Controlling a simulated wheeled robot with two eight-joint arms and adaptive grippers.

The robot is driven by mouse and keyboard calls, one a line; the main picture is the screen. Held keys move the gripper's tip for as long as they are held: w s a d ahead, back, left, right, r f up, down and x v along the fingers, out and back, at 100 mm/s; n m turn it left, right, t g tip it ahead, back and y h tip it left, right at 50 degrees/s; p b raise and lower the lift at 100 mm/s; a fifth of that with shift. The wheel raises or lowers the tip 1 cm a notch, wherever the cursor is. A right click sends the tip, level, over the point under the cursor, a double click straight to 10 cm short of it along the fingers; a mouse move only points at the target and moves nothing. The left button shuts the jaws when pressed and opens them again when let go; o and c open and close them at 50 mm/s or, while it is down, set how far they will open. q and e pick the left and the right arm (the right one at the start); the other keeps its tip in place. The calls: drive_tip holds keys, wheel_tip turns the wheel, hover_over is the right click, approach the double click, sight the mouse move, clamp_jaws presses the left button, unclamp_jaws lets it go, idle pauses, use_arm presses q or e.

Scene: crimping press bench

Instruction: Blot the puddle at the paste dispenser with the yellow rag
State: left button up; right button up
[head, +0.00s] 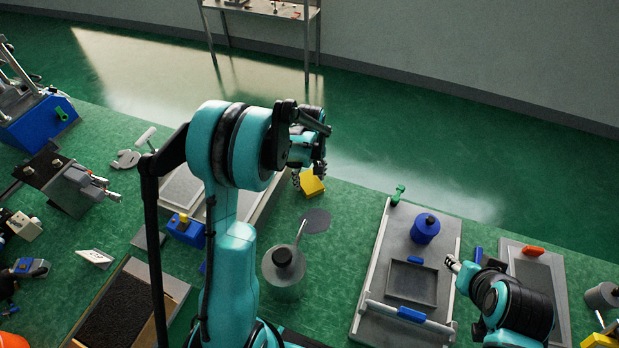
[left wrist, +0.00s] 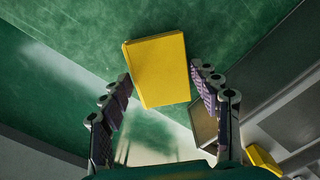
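The yellow rag (head: 312,183), a thick folded block, lies on the green bench beyond the dispenser. In the left wrist view the rag (left wrist: 160,72) shows between the two fingers of my left gripper (left wrist: 162,82). The paste dispenser (head: 284,272) is a grey cylinder with a dark cap and a spout. A dark round puddle (head: 316,220) lies at its spout. My right gripper (head: 462,268) is beside the grey tray fixture; its opening is unclear.
A grey fixture plate (head: 436,240) with a blue cylinder (head: 425,228) stands to the right. A blue block with a yellow top (head: 186,230) is left of my left arm. A yellow object (left wrist: 262,160) shows low right in the wrist view. Bench around the puddle is clear.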

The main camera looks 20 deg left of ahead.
use_arm(q)
drive_tip(key=shift+r, duration=0.3)
idle(0.5)
drive_tip(key=shift+c, duration=0.3)
drive_tip(key=c, duration=0.8)
drive_tip(key=shift+o, duration=0.2)
drive_tip(key=shift+r+p, duration=2.55)
drive_tip(key=shift+r, duration=0.95)
